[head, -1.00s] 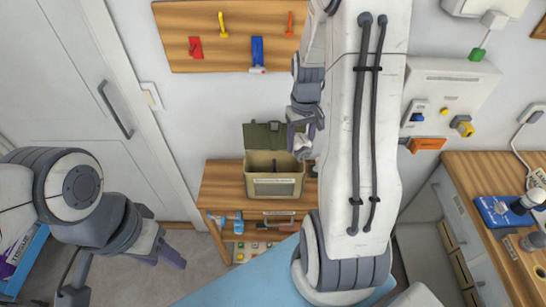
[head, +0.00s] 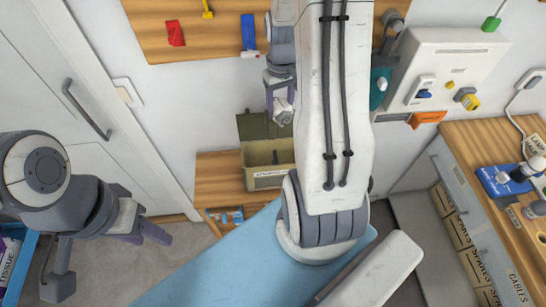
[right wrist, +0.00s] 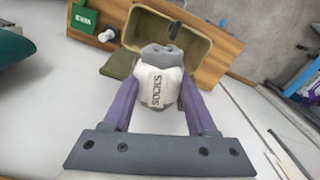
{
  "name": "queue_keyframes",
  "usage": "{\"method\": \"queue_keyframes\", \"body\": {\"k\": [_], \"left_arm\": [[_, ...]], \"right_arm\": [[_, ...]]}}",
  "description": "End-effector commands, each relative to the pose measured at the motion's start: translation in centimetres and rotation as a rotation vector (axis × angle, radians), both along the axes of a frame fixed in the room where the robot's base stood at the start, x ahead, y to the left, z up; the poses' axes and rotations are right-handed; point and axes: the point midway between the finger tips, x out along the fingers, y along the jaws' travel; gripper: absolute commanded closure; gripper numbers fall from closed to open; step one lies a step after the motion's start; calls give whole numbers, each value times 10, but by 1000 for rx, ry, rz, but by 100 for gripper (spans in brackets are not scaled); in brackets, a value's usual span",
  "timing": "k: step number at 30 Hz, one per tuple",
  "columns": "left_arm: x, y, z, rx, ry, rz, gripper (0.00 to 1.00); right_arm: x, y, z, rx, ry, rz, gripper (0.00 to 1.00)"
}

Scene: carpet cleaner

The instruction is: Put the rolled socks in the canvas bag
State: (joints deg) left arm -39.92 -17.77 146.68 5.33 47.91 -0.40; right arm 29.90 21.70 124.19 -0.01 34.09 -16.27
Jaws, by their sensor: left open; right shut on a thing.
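The rolled socks (right wrist: 158,85) are a white and grey bundle marked SOCKS. My right gripper (right wrist: 160,95) is shut on them, one purple finger on each side. In the head view, the socks (head: 284,112) hang from the right gripper, above and slightly right of the bag in the picture. The olive canvas bag (head: 262,179) stands open on the wooden bench, its lid flap tilted back. A dark item shows inside. In the right wrist view, the bag (right wrist: 137,32) lies beyond the socks, which hide part of it. My left gripper (head: 105,258) is open and empty at lower left.
The wooden bench (head: 215,172) has free top left of the bag. A tool board (head: 150,30) hangs on the wall above. A teal object (head: 380,88) is on the right near the wall panel. A workbench (head: 480,150) stands at right. My right arm hides part of the bench.

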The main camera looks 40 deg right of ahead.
Motion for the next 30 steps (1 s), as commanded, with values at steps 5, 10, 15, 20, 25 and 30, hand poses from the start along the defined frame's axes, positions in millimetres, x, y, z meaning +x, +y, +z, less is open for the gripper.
{"method": "queue_keyframes", "body": {"k": [5,10,15,20,25,30], "left_arm": [[0,0,-24,0,0,-1,50],[0,0,-30,0,0,-1,50],[0,0,-29,0,0,-1,50],[0,0,-29,0,0,-1,50],[0,0,-29,0,0,-1,50],[0,0,-30,0,0,-1,50]], "right_arm": [[0,0,-27,0,0,0,98],[1,1,-34,0,0,2,98],[1,1,-33,0,0,2,98],[0,1,-33,0,0,2,8],[0,1,-33,0,0,2,7],[1,1,-32,0,-1,2,7]]}}
